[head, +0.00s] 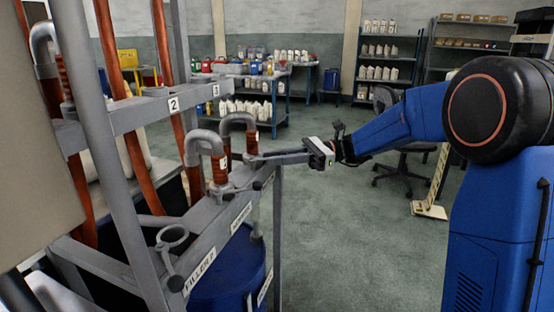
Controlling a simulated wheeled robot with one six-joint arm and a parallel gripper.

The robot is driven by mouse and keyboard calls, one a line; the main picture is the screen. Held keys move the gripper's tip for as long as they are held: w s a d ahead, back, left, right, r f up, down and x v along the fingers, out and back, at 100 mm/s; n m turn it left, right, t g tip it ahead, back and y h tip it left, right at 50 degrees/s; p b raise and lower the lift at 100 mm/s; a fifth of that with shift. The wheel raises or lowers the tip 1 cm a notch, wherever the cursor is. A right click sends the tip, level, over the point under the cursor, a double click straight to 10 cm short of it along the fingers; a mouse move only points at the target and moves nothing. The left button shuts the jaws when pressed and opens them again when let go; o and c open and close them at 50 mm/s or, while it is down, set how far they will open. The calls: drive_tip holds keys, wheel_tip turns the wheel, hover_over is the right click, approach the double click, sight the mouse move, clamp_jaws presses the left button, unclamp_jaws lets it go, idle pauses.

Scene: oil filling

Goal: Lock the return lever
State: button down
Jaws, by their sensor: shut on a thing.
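My gripper (256,158) reaches in from the right at the far end of the grey filling frame (150,112). Its long grey fingers are closed together beside the farther curved pipe nozzle (238,121). They are shut on what looks like the grey return lever, which is mostly hidden by the fingers. Its exact angle cannot be told. A ring-shaped grey handle (172,237) stands on the nearer part of the rail, apart from my gripper, above a label reading FILLER 2 (200,271).
A blue drum (230,272) stands under the rail. Orange hoses (110,48) run down the frame at left. An office chair (405,150) is behind my arm. Shelves (388,65) and a bench with bottles (250,85) stand at the back.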

drive_tip(key=c, duration=1.7)
unclamp_jaws()
drive_tip(key=shift+w, duration=0.1)
drive_tip(key=shift+o, duration=0.2)
